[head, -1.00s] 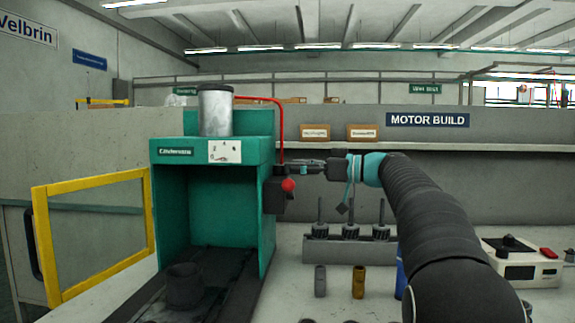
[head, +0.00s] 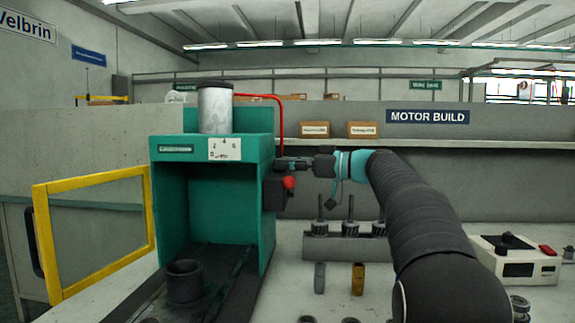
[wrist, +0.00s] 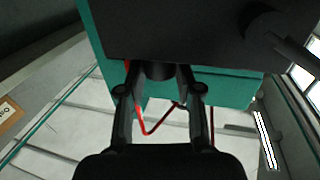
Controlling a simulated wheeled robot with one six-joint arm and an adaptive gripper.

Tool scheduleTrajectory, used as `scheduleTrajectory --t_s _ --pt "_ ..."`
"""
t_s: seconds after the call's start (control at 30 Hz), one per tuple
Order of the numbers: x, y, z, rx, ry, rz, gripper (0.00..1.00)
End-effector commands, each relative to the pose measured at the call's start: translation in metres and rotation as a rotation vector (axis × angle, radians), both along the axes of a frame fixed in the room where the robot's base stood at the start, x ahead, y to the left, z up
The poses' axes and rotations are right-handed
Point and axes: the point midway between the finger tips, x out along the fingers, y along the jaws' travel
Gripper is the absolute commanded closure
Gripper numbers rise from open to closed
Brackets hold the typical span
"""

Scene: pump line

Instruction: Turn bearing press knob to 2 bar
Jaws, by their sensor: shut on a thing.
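The bearing press (head: 213,168) is a teal cabinet with an open front, left of centre in the head view. A white scale plate (head: 224,149) with small numbers is on its upper front; its exact reading is too small to tell. My gripper (head: 281,164) is at the press's upper right side, above a red ball (head: 289,182) on a dark box. In the wrist view my gripper (wrist: 158,72) has its two fingers shut on a dark round knob (wrist: 157,70). The fingers hide the knob's sides, and any mark on it cannot be seen.
A yellow-framed guard door (head: 95,233) stands open at left. A dark cup (head: 185,281) sits on the press bed. A red pipe (head: 283,112) rises behind my gripper. A rack of parts (head: 345,248) and a white device (head: 515,262) stand on the bench at right.

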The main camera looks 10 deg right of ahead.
Motion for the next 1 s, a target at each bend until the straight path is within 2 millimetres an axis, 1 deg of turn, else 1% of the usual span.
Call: scheduleTrajectory --t_s 0.17,0.37,0.7,1.0 --pt "-0.0018 0.0010 -0.0036 0.000 -0.002 -0.041 1.00" --pt "-0.0041 0.0032 -0.0069 -0.001 -0.005 -0.145 1.00" --pt "-0.0071 0.0062 -0.0044 0.000 -0.005 -0.367 1.00" --pt "-0.0079 0.0081 -0.0008 0.001 -0.003 -0.494 1.00"
